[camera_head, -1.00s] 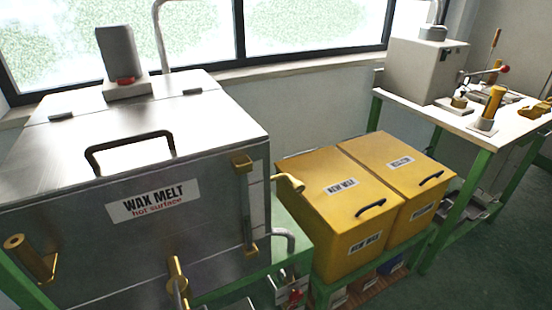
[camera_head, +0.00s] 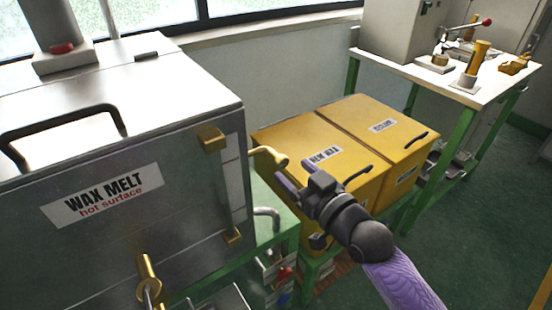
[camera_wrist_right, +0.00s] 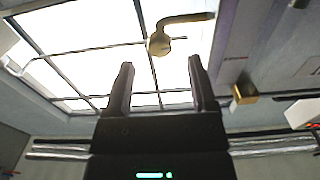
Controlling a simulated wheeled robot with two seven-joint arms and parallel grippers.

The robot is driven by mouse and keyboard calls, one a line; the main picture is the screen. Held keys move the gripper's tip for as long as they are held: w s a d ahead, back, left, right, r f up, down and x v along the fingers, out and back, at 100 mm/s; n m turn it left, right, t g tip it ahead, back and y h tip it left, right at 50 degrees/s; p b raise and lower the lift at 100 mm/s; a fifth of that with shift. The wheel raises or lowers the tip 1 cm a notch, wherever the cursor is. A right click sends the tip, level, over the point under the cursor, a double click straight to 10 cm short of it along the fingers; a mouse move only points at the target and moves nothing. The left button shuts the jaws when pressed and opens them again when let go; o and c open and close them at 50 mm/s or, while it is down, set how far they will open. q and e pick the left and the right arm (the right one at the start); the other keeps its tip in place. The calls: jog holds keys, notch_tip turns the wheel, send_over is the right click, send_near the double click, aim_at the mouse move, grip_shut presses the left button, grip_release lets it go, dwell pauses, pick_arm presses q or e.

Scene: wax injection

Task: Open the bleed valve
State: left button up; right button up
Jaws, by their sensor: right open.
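A brass crank-shaped handle (camera_head: 270,156) sticks out to the right from the side of the steel wax melt tank (camera_head: 180,180). It may be the bleed valve, but no label on it can be read. It also shows in the right wrist view (camera_wrist_right: 182,27), bent, with a rounded knob end. My right gripper (camera_head: 292,178) is open and empty, just below and right of the handle in the head view. In the right wrist view the knob lies beyond and between the two fingertips (camera_wrist_right: 161,72), apart from them. My left gripper is not in view.
Two yellow bins (camera_head: 362,140) stand right of the tank, behind my right arm. Another brass handle (camera_head: 147,278) is on the tank front. A green-legged table (camera_head: 400,70) with a grey machine stands at the back right. Green floor is open at the lower right.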

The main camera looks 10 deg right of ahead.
aim_at(284, 164)
jog(key=b+x, duration=0.1)
jog(key=x, duration=0.4)
jog(key=shift+w+f+b, duration=0.2)
jog(key=shift+b, duration=0.1)
jog(key=shift+w+a+r, duration=0.1)
jog(key=shift+w+a, duration=0.2)
jog(key=shift+w, duration=0.3)
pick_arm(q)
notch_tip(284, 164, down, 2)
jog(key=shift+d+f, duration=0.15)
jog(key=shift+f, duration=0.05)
pick_arm(e)
jog(key=shift+c, duration=0.2)
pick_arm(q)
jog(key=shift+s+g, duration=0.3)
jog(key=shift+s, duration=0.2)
pick_arm(e)
grip_shut()
